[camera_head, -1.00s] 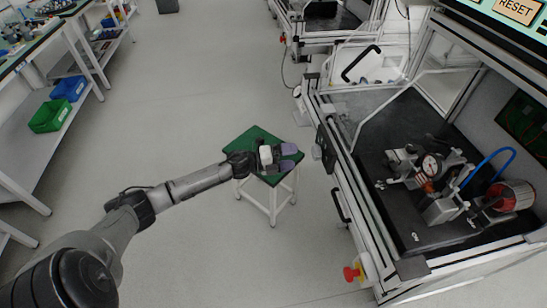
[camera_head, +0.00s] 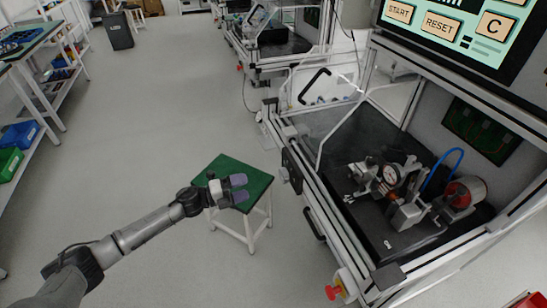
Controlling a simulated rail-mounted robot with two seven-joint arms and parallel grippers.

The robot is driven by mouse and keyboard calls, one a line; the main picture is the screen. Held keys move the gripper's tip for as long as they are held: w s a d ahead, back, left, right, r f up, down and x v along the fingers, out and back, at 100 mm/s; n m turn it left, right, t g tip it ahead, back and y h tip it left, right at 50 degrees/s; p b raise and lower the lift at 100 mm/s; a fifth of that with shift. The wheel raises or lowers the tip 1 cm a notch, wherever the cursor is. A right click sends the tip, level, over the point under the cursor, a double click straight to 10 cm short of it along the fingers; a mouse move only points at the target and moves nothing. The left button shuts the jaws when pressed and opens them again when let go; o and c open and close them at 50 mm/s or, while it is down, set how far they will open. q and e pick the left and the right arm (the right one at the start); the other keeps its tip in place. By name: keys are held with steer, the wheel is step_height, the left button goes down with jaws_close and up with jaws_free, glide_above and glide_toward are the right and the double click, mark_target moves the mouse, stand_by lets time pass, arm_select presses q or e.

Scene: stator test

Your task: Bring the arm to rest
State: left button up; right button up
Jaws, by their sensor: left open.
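My left arm reaches in from the lower left. Its gripper (camera_head: 238,188) is open and empty, with purple-grey fingertips pointing right. It shows in front of the green-topped stool (camera_head: 243,170); I cannot tell how high it is above the top. My right gripper is not in view.
The test bench (camera_head: 378,225) at right holds a fixture with a dial gauge (camera_head: 391,174) and a stator (camera_head: 464,193). A red knob (camera_head: 333,291) sticks out at its front corner. Above is a touchscreen (camera_head: 450,28). Shelves with blue (camera_head: 20,134) and green bins (camera_head: 9,162) stand left.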

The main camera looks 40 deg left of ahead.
arm_select(q)
steer(key=w+a+f+n+y, duration=0.1)
steer(key=w+a+n+y, duration=0.1)
steer(key=a+n+y, duration=0.7)
steer(key=s+d+f+n+g+p, duration=0.2)
steer(key=s+d+n+g+p, duration=0.8)
steer(key=s+d, duration=2.2)
step_height(320, 180, up, 37)
steer(key=n+g+p, duration=0.2)
steer(key=n+p, duration=0.1)
steer(key=p, duration=3.1)
steer(key=shift+w+d+r+n, duration=0.2)
steer(key=shift+w+d+n, duration=0.15)
steer(key=shift+w+n, duration=0.05)
